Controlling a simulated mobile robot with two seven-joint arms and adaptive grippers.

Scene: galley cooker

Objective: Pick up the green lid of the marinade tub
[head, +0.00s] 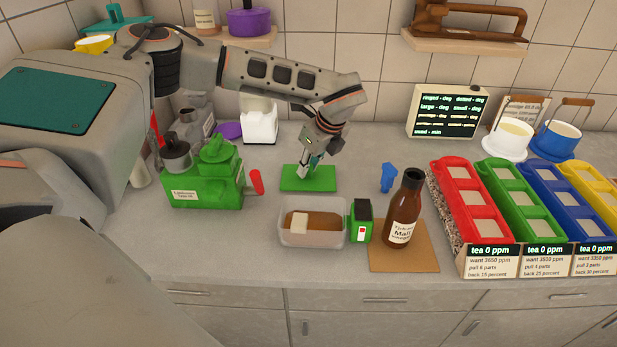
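The green lid (326,184) is a flat rectangle lying on the counter behind the marinade tub. The tub (284,236) is clear plastic, open at the top, with brown liquid and a pale block inside. My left gripper (309,175) points down over the middle of the lid, its fingertips at or just above the lid's surface. The fingers are small and overlap in this view, so I cannot tell how far apart they are or whether they touch the lid. My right gripper is not in view.
A green timer-like box (361,222) stands against the tub's right side, and a brown bottle (405,210) stands on a brown board (405,261). A blue item (388,177) is right of the lid. A green machine (205,185) and red item (256,182) are left.

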